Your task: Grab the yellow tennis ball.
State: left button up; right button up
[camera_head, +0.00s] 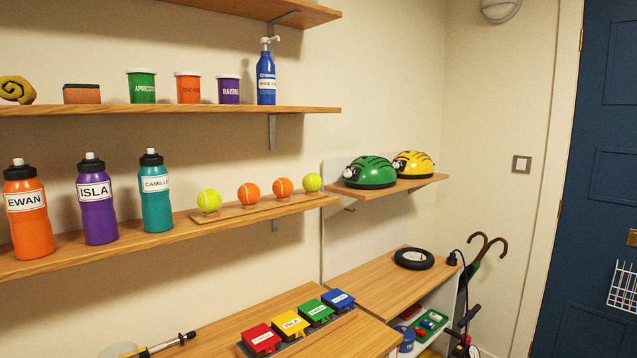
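Two yellow-green tennis balls rest on a low wooden strip on the middle wall shelf. One yellow tennis ball (209,201) is at the strip's left end, and another yellow tennis ball (312,182) is at its right end. Two orange balls, a left one (249,193) and a right one (283,187), sit between them. All of the balls are unobstructed.
Orange, purple and teal bottles (155,192) stand left of the balls on the shelf (150,246). An upper shelf (200,108) with tubs and a pump bottle (266,75) hangs above. Coloured boxes (290,323) sit on the unit below. Green and yellow bee-like toys (370,173) are right.

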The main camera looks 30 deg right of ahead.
aim_at(312, 182)
jog(key=l+u, duration=0.3)
jog(key=l, duration=1.65)
jog(key=i, duration=0.05)
